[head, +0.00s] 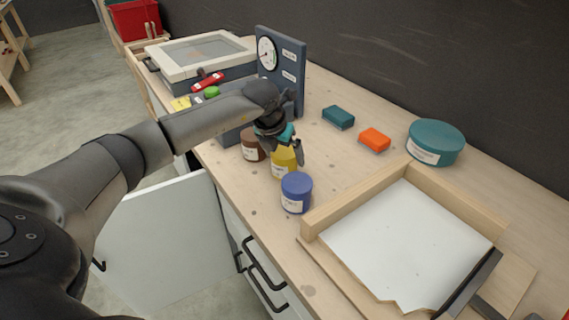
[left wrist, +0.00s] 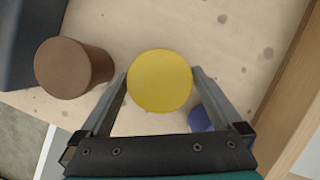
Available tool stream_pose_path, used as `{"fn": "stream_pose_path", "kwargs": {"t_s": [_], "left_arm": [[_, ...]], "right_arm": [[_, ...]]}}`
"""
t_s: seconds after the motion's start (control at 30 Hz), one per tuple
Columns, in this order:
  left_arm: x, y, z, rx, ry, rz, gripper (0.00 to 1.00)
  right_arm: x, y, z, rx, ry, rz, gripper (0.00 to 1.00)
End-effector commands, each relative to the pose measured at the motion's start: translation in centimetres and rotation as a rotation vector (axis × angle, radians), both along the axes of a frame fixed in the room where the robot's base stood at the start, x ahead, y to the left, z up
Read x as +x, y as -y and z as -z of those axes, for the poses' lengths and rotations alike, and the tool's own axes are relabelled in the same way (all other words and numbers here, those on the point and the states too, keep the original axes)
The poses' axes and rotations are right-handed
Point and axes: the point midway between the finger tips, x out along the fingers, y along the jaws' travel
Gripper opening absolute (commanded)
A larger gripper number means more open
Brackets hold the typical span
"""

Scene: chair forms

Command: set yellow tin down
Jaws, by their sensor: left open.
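The yellow tin (head: 284,165) stands upright on the wooden bench top, between a brown tin and a blue tin. In the left wrist view its round yellow lid (left wrist: 160,81) lies between the two fingers. My left gripper (head: 285,152) is above and around the yellow tin, with its fingers open on either side. In the left wrist view the left gripper (left wrist: 160,88) shows a finger at each side of the lid, close to it. My right gripper is in neither view.
The brown tin (head: 251,145) and blue tin (head: 296,192) stand close on either side. A white-based wooden tray (head: 397,245) lies at the front right. A teal tin (head: 436,142), an orange block (head: 375,139) and a teal block (head: 338,117) sit behind. A gauge panel (head: 283,65) stands upright further back.

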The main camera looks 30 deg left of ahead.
Motion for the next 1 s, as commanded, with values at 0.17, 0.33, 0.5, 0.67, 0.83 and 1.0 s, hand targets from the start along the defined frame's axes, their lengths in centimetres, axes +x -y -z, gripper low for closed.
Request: {"fn": "stream_pose_path", "kwargs": {"t_s": [0.17, 0.33, 0.5, 0.67, 0.83, 1.0], "left_arm": [[0.4, 0.0, 1.0, 0.000, 0.001, -0.001, 1.00], [0.4, 0.0, 1.0, 0.001, 0.002, 0.000, 1.00], [0.4, 0.0, 0.9, 0.000, 0.002, 0.000, 0.84], [0.4, 0.0, 0.9, 0.000, 0.001, 0.000, 0.66], [0.4, 0.0, 0.9, 0.000, 0.001, 0.000, 0.47], [0.4, -0.1, 0.9, 0.001, 0.002, -0.001, 0.28]], "right_arm": [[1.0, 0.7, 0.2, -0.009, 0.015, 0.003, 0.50], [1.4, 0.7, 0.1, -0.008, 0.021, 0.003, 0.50], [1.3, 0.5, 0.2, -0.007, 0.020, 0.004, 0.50], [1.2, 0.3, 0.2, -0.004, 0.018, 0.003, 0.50], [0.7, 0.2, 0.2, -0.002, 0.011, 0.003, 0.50], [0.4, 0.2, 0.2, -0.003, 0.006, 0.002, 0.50]]}}
